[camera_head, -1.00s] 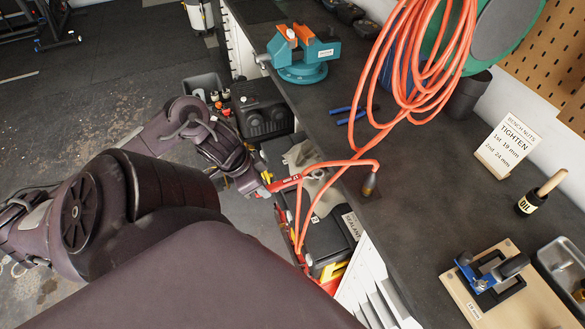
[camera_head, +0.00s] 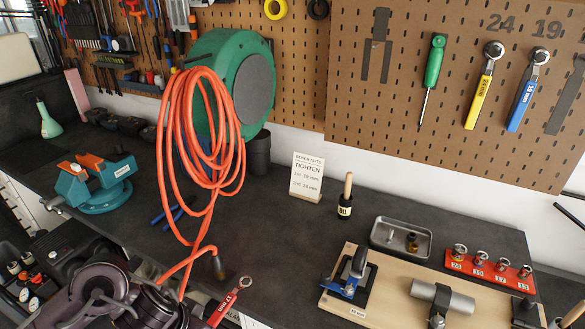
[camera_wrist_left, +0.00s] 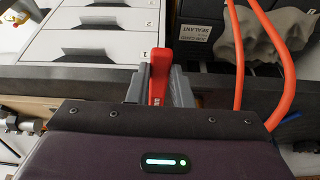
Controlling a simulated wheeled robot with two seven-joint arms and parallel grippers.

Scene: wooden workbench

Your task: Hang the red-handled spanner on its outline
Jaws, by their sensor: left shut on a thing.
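The red-handled spanner (camera_head: 228,304) rises tilted at the bench's front edge in the head view, silver ring end up, with what looks like "17" on its handle. My left gripper (camera_wrist_left: 158,88) is shut on its red handle (camera_wrist_left: 159,70) in the wrist view; in the head view the gripper is mostly below the frame. A dark, empty spanner-like outline (camera_head: 566,98) is on the pegboard (camera_head: 450,150) at the far right, partly cut off. My right gripper is not in view.
Yellow (camera_head: 482,92) and blue (camera_head: 525,95) spanners hang under "24" and "19", beside a green screwdriver (camera_head: 432,75). An orange hose (camera_head: 190,150) hangs from a green reel (camera_head: 222,62) to the bench.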

